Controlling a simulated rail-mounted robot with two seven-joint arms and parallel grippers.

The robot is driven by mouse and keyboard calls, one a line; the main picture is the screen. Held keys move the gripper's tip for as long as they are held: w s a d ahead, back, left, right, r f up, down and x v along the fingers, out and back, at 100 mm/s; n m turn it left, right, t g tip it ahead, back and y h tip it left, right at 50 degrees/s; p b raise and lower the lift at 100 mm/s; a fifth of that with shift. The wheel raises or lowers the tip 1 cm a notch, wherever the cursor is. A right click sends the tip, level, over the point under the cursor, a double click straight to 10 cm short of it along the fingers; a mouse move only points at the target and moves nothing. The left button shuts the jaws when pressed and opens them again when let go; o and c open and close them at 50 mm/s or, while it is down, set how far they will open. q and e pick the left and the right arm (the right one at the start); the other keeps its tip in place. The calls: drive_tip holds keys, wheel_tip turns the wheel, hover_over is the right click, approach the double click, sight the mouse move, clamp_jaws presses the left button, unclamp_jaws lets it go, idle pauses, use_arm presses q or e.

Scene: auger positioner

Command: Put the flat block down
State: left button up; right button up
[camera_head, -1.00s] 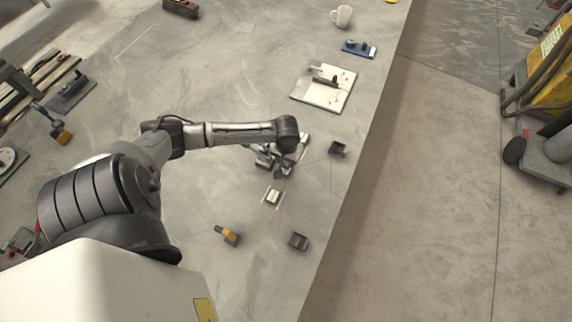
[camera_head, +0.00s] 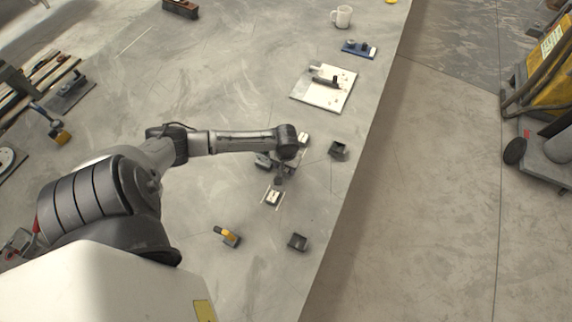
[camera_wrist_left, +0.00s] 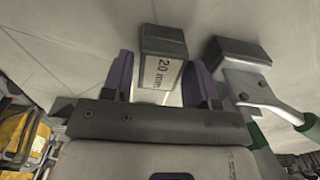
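The flat block (camera_wrist_left: 163,62), dark with a white label reading "20 mm", shows in the left wrist view between the two fingers of my left gripper (camera_wrist_left: 160,75). In the head view my left gripper (camera_head: 279,178) points down over the table, just behind a small light block (camera_head: 272,197) between two white marks. The flat block cannot be made out there. My right gripper is not in view.
A metal fixture with a green-handled lever (camera_wrist_left: 250,88) stands close to the right finger. Small dark blocks (camera_head: 338,149) (camera_head: 298,241) and a yellow-and-black item (camera_head: 228,237) lie nearby. A white plate (camera_head: 324,88) lies farther back. The table's right edge is close.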

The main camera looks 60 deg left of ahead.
use_arm(q)
drive_tip(key=shift+o, duration=1.1)
drive_tip(key=shift+r, duration=0.1)
wheel_tip(320, 180, up, 10)
drive_tip(key=p, duration=0.2)
drive_tip(key=s+d+f+m+t+h, duration=0.1)
drive_tip(key=s+d+m, duration=0.25)
drive_tip(key=d, duration=0.45)
drive_tip(key=s+d+f+m+t, duration=0.1)
drive_tip(key=s+d+m, duration=0.2)
drive_tip(key=s+d, duration=0.35)
drive_tip(key=s+d+r+m+t, duration=0.1)
drive_tip(key=s+d+r+m, duration=0.2)
drive_tip(key=d, duration=0.4)
drive_tip(key=shift+s+r+t+y, duration=0.35)
drive_tip(key=shift+s+r, duration=0.35)
drive_tip(key=shift+s, duration=0.55)
